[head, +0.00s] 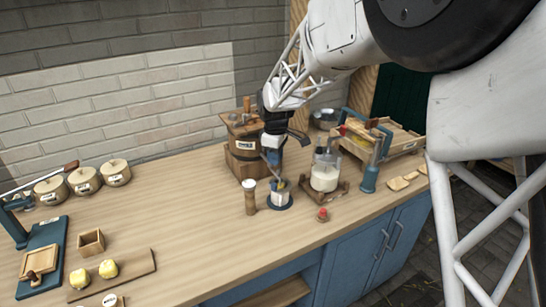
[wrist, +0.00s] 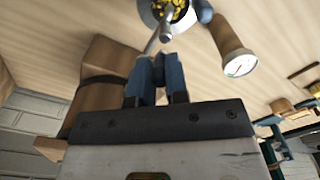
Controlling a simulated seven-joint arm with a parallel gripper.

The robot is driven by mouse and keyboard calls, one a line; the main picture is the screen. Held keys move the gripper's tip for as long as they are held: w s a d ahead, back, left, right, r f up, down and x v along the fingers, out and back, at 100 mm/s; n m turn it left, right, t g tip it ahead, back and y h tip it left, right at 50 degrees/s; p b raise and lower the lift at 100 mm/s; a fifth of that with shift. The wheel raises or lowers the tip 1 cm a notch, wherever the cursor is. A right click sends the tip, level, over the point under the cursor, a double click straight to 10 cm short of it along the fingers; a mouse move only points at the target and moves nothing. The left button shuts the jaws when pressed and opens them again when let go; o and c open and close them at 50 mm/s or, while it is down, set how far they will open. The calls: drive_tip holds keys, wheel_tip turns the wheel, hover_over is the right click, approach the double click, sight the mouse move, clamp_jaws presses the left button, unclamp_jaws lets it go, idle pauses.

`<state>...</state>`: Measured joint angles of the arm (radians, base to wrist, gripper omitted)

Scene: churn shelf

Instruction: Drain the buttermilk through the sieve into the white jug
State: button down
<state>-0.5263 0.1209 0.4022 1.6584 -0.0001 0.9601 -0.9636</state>
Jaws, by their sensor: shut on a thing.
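My gripper (head: 272,158) is shut on the metal handle of the sieve, and its blue fingers also show in the wrist view (wrist: 157,75). The sieve (wrist: 183,8) holds yellow grains at the top edge of the wrist view. In the head view the sieve (head: 281,184) sits low at the mouth of the white jug (head: 278,199), which stands upright on a round blue base. I cannot tell whether the sieve touches the jug's rim. The jug's inside is hidden, and no pouring stream shows.
The wooden churn (head: 243,165) stands close behind left. A wooden cylinder with a white top (head: 250,200) stands just left of the jug. A glass vessel of white liquid (head: 324,178) and a blue stand (head: 369,180) are to the right.

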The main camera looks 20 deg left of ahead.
drive_tip(key=shift+w+n, duration=0.1)
drive_tip(key=shift+n, duration=0.2)
drive_tip(key=c, duration=1.1)
unclamp_jaws()
drive_tip(key=shift+r, duration=3.9)
drive_tip(key=shift+d, duration=0.1)
